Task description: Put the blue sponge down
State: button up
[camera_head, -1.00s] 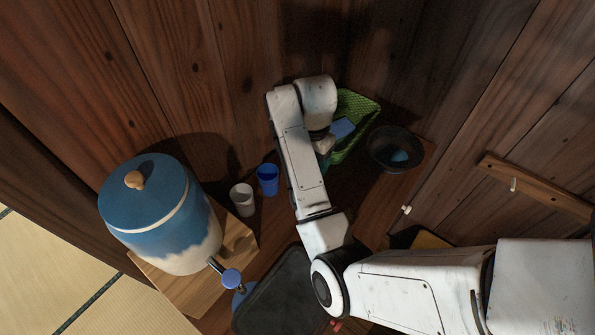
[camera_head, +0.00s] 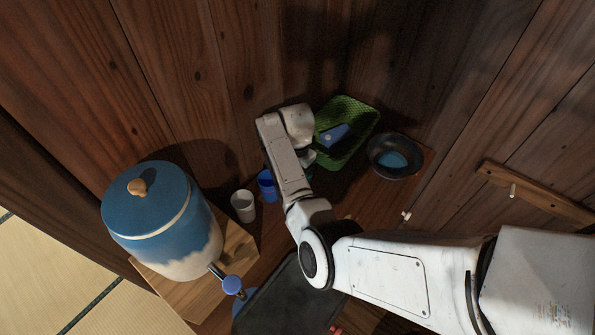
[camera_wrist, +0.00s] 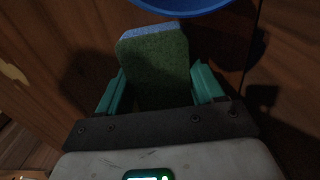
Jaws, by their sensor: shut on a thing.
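The sponge (camera_wrist: 155,62) shows in the wrist view with its dark green face toward the camera and a light blue layer along its far edge. My gripper (camera_wrist: 157,88) is shut on it, with a teal finger on each side. In the head view my gripper (camera_head: 306,166) is beside the near left side of the green basket, close to the blue cup (camera_head: 267,186). The held sponge is hidden by my arm there. I cannot tell whether the sponge touches a surface.
The green basket (camera_head: 366,112) holds a blue item (camera_head: 335,137). A dark bowl (camera_head: 378,172) with something blue inside stands right of it. A white cup (camera_head: 243,206) and a large blue-and-white pot (camera_head: 172,232) stand left. A blue rounded rim (camera_wrist: 180,6) shows at the wrist view's top.

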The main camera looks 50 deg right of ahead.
jog(key=shift+f, duration=0.1)
jog(key=shift+f, duration=0.1)
jog(key=o, duration=1)
notch_tip(320, 180, up, 12)
jog(key=shift+r, duration=0.2)
dwell(0.5)
